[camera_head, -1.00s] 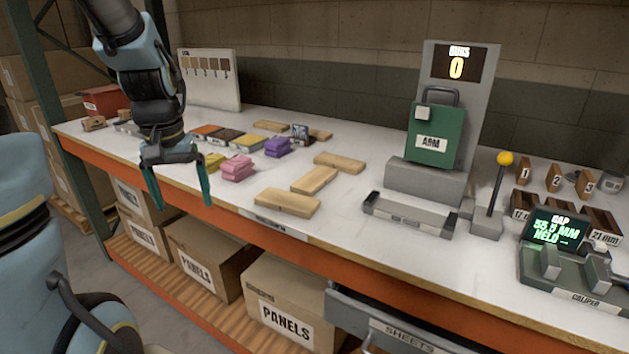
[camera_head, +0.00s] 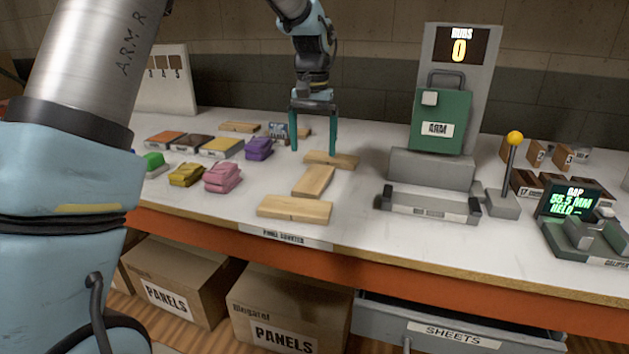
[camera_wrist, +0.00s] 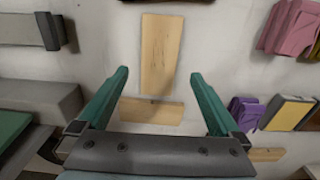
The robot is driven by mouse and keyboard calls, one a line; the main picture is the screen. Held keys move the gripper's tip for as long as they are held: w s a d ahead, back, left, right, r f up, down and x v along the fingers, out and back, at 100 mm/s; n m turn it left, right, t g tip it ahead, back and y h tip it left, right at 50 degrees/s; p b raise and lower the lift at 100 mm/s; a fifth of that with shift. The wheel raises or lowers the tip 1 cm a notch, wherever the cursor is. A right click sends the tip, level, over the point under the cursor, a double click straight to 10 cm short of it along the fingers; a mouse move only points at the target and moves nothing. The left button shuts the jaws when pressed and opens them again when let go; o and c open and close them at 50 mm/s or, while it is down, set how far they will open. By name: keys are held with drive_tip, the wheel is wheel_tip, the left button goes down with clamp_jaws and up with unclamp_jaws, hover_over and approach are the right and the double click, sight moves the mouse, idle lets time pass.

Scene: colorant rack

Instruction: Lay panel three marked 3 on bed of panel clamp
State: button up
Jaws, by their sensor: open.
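Several plain light-wood panels lie on the table: a back one (camera_head: 331,160), a middle one (camera_head: 313,182) and a front one (camera_head: 294,208). I can read no number on them, so I cannot tell which is panel three. My gripper (camera_head: 314,150) is open and empty, pointing down above the back panel. In the wrist view, my gripper (camera_wrist: 160,74) has the middle panel (camera_wrist: 161,55) ahead between its fingertips, and the back panel (camera_wrist: 150,110) lies nearer its palm. A low grey bed with raised dark ends, likely the panel clamp (camera_head: 428,206), stands to the right.
A green box marked ARM (camera_head: 440,122) stands behind the bed, with a yellow-knobbed lever (camera_head: 512,155) and the caliper (camera_head: 582,237) to the right.

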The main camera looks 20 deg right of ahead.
sight(315, 177)
wheel_tip(315, 177, down, 3)
drive_tip(key=shift+r, duration=0.1)
drive_tip(key=shift+w+d+f+p, duration=0.15)
drive_tip(key=shift+f+p, duration=0.4)
drive_tip(key=shift+f, duration=0.8)
drive_tip(key=shift+w+d+f+p, duration=0.15)
drive_tip(key=shift+f+p, duration=0.35)
drive_tip(key=shift+f, duration=0.85)
drive_tip(key=shift+c, duration=0.4)
drive_tip(key=shift+r, duration=0.1)
drive_tip(key=c, duration=1.3)
